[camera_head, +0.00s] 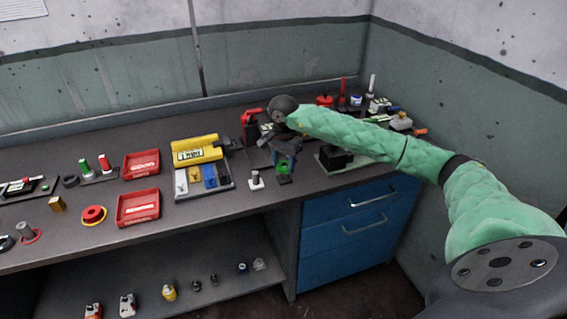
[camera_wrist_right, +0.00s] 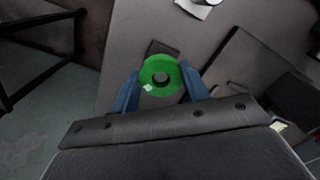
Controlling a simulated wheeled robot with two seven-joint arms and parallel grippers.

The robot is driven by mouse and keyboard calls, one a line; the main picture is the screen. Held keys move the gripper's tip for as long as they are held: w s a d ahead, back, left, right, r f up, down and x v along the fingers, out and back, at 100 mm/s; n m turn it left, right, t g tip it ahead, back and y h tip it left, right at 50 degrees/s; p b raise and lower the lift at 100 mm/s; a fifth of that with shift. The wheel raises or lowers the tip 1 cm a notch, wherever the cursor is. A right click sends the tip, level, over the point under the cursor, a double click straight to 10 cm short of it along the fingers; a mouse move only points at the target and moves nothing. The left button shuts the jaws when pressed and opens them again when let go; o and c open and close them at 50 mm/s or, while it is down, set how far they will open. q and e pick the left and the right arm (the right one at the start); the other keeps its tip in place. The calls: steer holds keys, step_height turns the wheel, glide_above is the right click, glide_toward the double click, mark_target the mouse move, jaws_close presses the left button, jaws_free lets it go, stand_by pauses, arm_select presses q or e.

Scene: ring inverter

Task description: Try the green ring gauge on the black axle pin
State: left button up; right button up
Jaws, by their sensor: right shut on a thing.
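My right gripper (camera_head: 284,163) is above the front part of the bench, near its right end. Its blue fingers are shut on the green ring gauge (camera_head: 283,169). In the right wrist view the ring (camera_wrist_right: 148,74) sits between the two fingertips (camera_wrist_right: 160,78), its hole facing the camera. A small dark plate (camera_head: 285,180) lies just below the gripper; its edge also shows behind the ring in the wrist view (camera_wrist_right: 158,47). I cannot make out the black axle pin; the ring and gripper may hide it. My left gripper is out of view.
A light pin on a dark base (camera_head: 256,179) stands close left of the gripper. A yellow-topped organizer (camera_head: 197,150) and red trays (camera_head: 138,207) are farther left. A green-edged board with a black block (camera_head: 335,158) is to the right. The bench's front edge is near.

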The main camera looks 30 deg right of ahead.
steer(key=shift+f, duration=0.35)
stand_by(0.6)
steer(key=shift+r, duration=0.35)
stand_by(0.8)
steer(key=shift+r+p, duration=0.3)
steer(key=shift+r, duration=2.7)
